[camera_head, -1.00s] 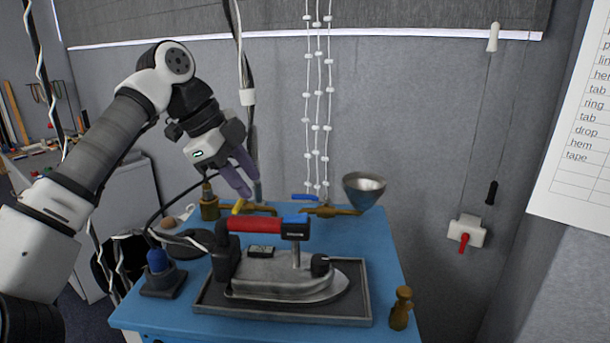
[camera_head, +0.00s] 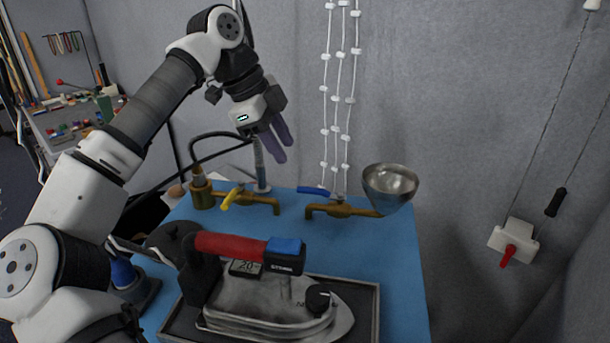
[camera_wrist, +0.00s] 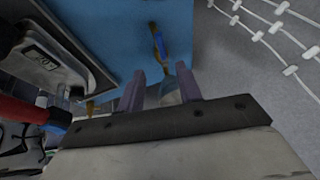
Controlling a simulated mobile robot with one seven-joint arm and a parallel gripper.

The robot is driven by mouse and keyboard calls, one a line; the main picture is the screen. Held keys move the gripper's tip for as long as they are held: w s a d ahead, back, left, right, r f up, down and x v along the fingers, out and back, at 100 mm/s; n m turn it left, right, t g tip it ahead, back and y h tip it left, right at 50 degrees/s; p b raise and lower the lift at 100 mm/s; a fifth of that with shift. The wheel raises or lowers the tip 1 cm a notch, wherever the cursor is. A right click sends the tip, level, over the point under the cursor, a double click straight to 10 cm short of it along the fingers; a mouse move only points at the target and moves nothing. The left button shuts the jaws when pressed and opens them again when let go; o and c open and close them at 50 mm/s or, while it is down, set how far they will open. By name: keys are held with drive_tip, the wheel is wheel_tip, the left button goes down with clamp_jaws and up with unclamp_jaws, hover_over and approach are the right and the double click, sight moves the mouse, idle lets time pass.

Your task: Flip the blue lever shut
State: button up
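The blue lever (camera_head: 313,191) sits on top of a brass valve (camera_head: 343,211) at the back of the blue table. It points left from the valve's stem, roughly along the pipe. My gripper (camera_head: 283,152), with two purple fingers pointing down, hangs above and a little left of the lever, apart from it. In the wrist view the blue lever (camera_wrist: 160,45) lies beyond the fingertips, roughly in line with the gap between them. The fingers are spread and my gripper (camera_wrist: 160,78) is open, with no object held.
A metal bowl (camera_head: 389,186) stands at the valve's right end. A second brass valve with a yellow lever (camera_head: 232,197) is to the left. A red-handled iron (camera_head: 262,300) is in front. White beaded cords (camera_head: 339,110) hang behind. The blue tabletop (camera_head: 385,250) right of the iron is clear.

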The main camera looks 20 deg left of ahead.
sight(308, 188)
drive_tip(key=p+x, duration=0.2)
drive_tip(key=x, duration=0.8)
drive_tip(key=shift+w+d, duration=0.1)
drive_tip(key=shift+w, duration=0.05)
clamp_jaws()
